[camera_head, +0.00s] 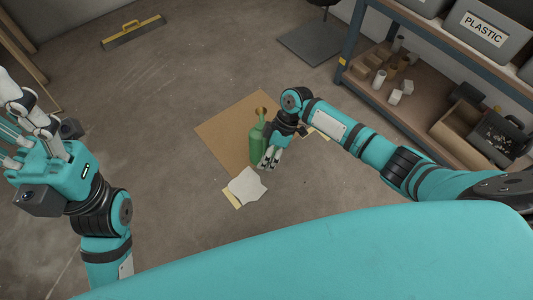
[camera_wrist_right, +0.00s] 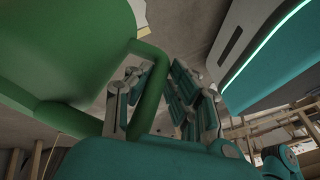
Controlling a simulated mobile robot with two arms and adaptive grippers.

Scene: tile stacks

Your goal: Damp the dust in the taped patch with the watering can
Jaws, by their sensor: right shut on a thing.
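The green watering can (camera_head: 257,145) appears over the lower right part of a tan square patch (camera_head: 225,130) on the floor, its brass-coloured rose (camera_head: 261,111) at the top. Whether it touches the floor I cannot tell. My right gripper (camera_head: 268,161) is at the can's right side, shut on its handle. In the right wrist view the green handle (camera_wrist_right: 150,88) passes between the fingers (camera_wrist_right: 158,100), with the can's body (camera_wrist_right: 70,45) at upper left. My left gripper (camera_head: 22,128) is raised at the left edge, partly cut off.
A white sheet-like piece (camera_head: 247,186) lies at the patch's near corner. A shelf (camera_head: 425,97) with bins (camera_head: 482,38) and loose items stands at right. The floor left of the patch is clear.

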